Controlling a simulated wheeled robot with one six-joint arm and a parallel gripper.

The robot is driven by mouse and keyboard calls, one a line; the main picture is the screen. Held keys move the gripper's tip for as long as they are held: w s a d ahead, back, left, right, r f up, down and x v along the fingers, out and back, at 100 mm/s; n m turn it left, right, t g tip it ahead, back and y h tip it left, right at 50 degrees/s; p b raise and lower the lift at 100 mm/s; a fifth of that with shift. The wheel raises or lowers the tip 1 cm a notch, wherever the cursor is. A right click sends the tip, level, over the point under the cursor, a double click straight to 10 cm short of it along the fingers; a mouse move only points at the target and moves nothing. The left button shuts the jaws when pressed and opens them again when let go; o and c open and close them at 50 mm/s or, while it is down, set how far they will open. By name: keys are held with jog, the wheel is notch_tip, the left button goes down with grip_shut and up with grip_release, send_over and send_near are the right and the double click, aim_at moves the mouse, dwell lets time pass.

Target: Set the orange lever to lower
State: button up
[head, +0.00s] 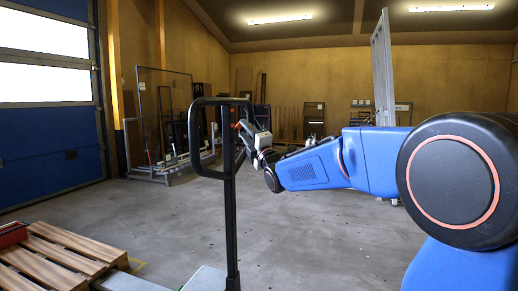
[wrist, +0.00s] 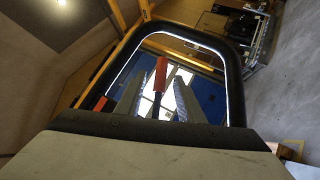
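The orange lever (wrist: 160,74) shows upright in the wrist view, inside the black loop handle (wrist: 235,85). In the head view the lever (head: 237,125) is a small orange spot beside the loop's right bar, and the black handle (head: 230,220) stands upright on its post. My gripper (wrist: 158,92) is open, with one grey finger on each side of the lever in the picture. I cannot tell whether either finger touches it. In the head view my gripper (head: 243,132) is at the loop's right side, its tips partly hidden by the bar.
Wooden pallets (head: 60,255) lie at the lower left with a red object (head: 12,233) on them. A metal frame rack (head: 165,120) stands farther back. The grey floor (head: 320,235) right of the post is open. A second orange-red patch (wrist: 100,103) shows at the loop's left.

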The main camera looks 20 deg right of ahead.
jog(key=v, duration=1.2)
jog(key=s+d+f+m+g+h, duration=0.25)
jog(key=s+f+m+g, duration=0.35)
jog(key=s+f+m, duration=0.5)
jog(key=s+d+f+m+g+h, duration=0.25)
jog(key=s+f+m+g, duration=0.45)
jog(key=s+f, duration=0.7)
jog(key=s+f+m+g, duration=0.2)
jog(key=s+f, duration=0.1)
jog(key=s, duration=0.4)
jog(key=s+a+f+m+g, duration=0.1)
jog(key=s+f+m+g, duration=0.1)
jog(key=s+f, duration=0.2)
jog(key=s, duration=0.3)
jog(key=shift+s+f+m, duration=0.15)
jog(key=shift+f+m, duration=0.1)
jog(key=shift+m, duration=0.05)
